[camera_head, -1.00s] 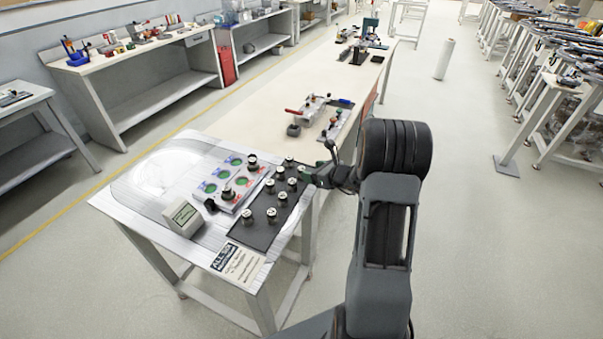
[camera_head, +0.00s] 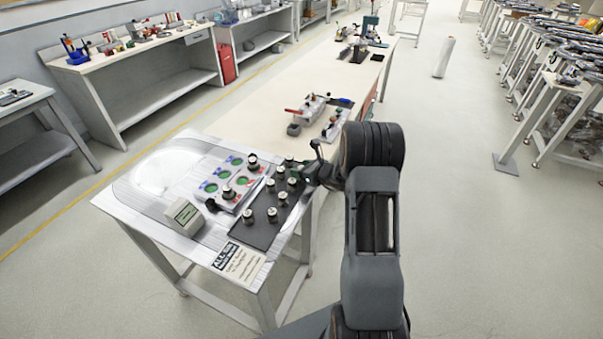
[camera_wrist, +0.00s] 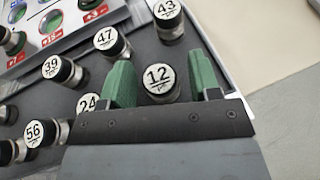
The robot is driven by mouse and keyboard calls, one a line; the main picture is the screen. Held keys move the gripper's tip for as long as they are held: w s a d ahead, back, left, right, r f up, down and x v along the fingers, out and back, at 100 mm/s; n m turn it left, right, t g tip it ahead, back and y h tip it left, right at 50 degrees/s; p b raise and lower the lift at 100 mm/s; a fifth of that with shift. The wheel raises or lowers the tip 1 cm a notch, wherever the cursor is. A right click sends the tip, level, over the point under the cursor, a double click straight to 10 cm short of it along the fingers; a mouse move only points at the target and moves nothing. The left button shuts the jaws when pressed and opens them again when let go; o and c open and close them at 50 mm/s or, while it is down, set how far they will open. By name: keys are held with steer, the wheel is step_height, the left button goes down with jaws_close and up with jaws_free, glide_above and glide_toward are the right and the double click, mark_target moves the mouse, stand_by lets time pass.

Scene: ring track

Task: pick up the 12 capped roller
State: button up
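The capped roller marked 12 (camera_wrist: 159,80) stands upright on the dark mat. In the wrist view its white cap shows between the two green fingers of my gripper (camera_wrist: 163,85). The fingers are open, one on each side of the roller, with a gap visible at the right; I cannot tell how low they are relative to the cap. In the head view my gripper (camera_head: 308,172) is at the right edge of the mat, and the 12 roller cannot be made out there.
Capped rollers 47 (camera_wrist: 106,40), 39 (camera_wrist: 54,69), 43 (camera_wrist: 167,16), 24 (camera_wrist: 88,103) and 56 (camera_wrist: 36,131) stand close by on the dark mat (camera_head: 250,233). A panel with coloured holes (camera_head: 214,186) and a grey display box (camera_head: 183,216) are to the left.

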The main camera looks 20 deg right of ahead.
steer(key=c, duration=0.9)
steer(key=shift+r, duration=0.1)
